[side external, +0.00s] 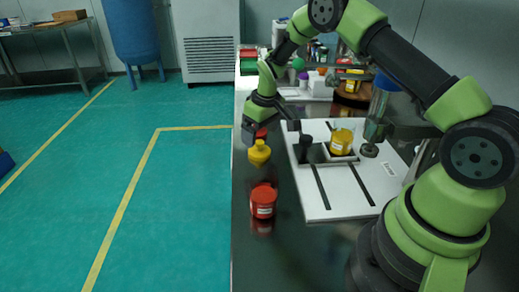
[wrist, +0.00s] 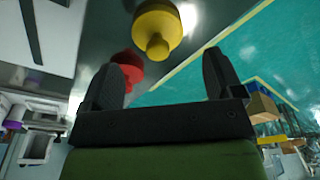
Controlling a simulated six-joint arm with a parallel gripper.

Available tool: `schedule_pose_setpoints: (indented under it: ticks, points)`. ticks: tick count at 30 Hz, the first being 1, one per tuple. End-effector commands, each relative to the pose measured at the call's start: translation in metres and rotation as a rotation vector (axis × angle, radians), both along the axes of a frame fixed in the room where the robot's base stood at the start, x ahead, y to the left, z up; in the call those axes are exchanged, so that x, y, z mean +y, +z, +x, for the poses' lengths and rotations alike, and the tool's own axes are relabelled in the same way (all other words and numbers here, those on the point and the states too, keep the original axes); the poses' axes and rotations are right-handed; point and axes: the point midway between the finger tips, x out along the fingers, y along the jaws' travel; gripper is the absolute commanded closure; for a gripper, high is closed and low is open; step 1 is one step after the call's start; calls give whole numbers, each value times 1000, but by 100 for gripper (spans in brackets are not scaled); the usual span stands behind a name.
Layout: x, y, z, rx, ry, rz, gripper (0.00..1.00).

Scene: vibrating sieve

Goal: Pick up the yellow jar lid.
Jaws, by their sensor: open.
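The yellow jar lid (side external: 259,153), a round disc with a knob, lies on the dark table left of the white plate. In the wrist view the yellow lid (wrist: 153,22) is at the top, beyond the fingertips. My gripper (side external: 270,129) is open and empty, above the table and farther back than the yellow lid. In the wrist view my gripper (wrist: 165,68) has its fingers wide apart with nothing between them touching. A yellow jar (side external: 341,143) sits in the device on the white plate.
A red lid (side external: 261,133) is close by my gripper; in the wrist view the red lid (wrist: 130,64) is partly behind the left finger. A red jar (side external: 263,202) stands nearer the front. The white plate (side external: 335,198) is on the right. The table's left edge is close.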

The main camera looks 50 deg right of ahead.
Motion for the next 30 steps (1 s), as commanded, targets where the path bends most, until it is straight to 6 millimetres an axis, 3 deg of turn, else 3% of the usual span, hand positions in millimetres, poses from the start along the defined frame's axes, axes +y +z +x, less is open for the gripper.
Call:
schedule_pose_setpoints:
  ticks: [12, 21, 26, 30]
  points:
    - [-2, -51, 6, 0, 0, 1, 14]
    - [-2, -54, 7, -4, 0, 1, 14]
    - [-2, -54, 7, -3, 0, 1, 50]
    - [-2, -54, 7, -3, 0, 1, 53]
